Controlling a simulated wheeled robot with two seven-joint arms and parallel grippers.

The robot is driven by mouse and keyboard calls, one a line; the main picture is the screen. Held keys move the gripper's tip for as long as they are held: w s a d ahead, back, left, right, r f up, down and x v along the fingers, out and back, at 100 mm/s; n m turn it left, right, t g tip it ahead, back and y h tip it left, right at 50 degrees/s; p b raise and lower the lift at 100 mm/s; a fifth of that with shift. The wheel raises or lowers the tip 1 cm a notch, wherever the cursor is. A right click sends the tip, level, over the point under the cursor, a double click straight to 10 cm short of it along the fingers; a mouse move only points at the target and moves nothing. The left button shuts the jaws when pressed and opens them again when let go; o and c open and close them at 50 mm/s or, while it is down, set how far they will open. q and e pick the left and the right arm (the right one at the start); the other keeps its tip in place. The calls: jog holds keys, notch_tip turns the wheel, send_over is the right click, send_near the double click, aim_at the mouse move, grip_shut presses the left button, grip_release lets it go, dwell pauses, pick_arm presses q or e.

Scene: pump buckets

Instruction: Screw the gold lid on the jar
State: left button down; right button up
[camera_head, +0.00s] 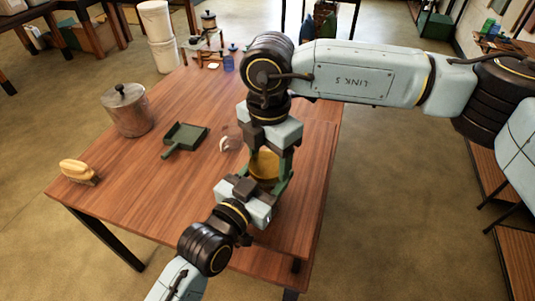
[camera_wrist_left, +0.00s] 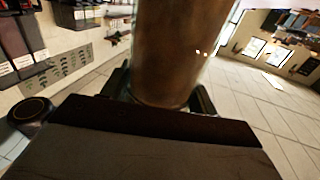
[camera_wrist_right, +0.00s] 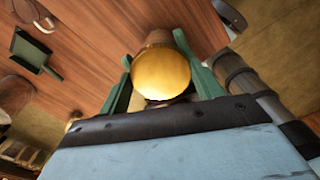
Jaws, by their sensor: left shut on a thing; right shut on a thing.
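The gold lid (camera_head: 263,164) shows between the two grippers above the wooden table. In the right wrist view, the lid (camera_wrist_right: 161,75) sits between the green fingers of my right gripper (camera_wrist_right: 160,82), which is shut on it. The brownish jar (camera_wrist_right: 157,38) shows just behind the lid, in line with it. My left gripper (camera_head: 263,182) is shut on the jar, whose brown side (camera_wrist_left: 178,55) fills the middle of the left wrist view. The seam between lid and jar is hidden, so I cannot tell how far they are engaged.
On the table (camera_head: 110,195) are a metal pot with a lid (camera_head: 128,110), a green dustpan (camera_head: 184,138) and a brush (camera_head: 78,171). A small clear object (camera_head: 231,143) lies close left of the grippers. White buckets (camera_head: 158,35) stand beyond the table.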

jog(key=m, duration=0.9)
jog(key=shift+s+d, duration=0.1)
jog(key=o, duration=1)
jog(key=shift+c, duration=0.2)
jog(key=shift+r, duration=2.25)
jog(key=shift+c, duration=0.4)
